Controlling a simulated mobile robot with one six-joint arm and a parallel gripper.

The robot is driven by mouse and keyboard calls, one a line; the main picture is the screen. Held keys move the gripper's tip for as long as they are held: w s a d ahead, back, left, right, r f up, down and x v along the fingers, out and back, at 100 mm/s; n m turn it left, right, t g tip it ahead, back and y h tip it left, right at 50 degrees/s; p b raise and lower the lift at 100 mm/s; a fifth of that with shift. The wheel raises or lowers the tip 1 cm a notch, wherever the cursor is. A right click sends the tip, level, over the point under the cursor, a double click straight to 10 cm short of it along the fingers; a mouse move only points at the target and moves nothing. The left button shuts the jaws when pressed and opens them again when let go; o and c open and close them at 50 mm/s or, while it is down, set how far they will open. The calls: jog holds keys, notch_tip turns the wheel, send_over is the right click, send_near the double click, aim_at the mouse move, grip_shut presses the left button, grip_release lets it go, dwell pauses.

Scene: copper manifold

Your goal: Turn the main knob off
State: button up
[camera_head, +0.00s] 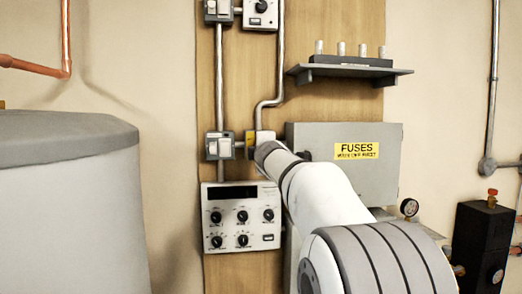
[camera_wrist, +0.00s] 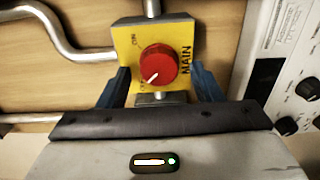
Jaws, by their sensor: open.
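The red main knob (camera_wrist: 158,63) sits on a yellow plate (camera_wrist: 181,33) marked MAIN in the wrist view. Its white pointer line faces the lower left, close to a small label that is hard to read; an ON label is at the plate's upper left. My gripper (camera_wrist: 161,76) is open, with one blue finger on each side of the knob; whether they touch it I cannot tell. In the head view only a sliver of the yellow plate (camera_head: 249,137) shows; my arm hides the knob.
A grey switch box (camera_head: 219,146) is left of the plate, joined by metal conduit. A control panel (camera_head: 241,216) with several black knobs is below. A grey FUSES box (camera_head: 352,165) is at the right, under a shelf (camera_head: 349,74). A large grey tank (camera_head: 68,200) stands at the left.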

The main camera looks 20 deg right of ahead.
jog(key=shift+s, duration=0.1)
jog(key=s+a, duration=0.1)
jog(key=s, duration=0.6)
jog(key=shift+s+a+b, duration=0.25)
jog(key=shift+b, duration=0.15)
jog(key=s+a+f+m+g+y, duration=0.1)
jog(key=s+a+f+m+g, duration=0.3)
jog(key=s+f, duration=0.7)
jog(key=s+a+f+m+g+y, duration=0.1)
jog(key=s+a+f+m+g, duration=0.3)
jog(key=s+f, duration=0.7)
jog(key=s+a+f+m+g+y, duration=0.1)
jog(key=s+a+f+m+g, duration=0.3)
jog(key=f, duration=1.1)
jog(key=s+m+g, duration=0.2)
jog(key=s+m, duration=0.2)
jog(key=s, duration=0.2)
jog(key=shift+s+f+g, duration=0.3)
jog(key=shift+s+f, duration=0.05)
jog(key=shift+s, duration=0.05)
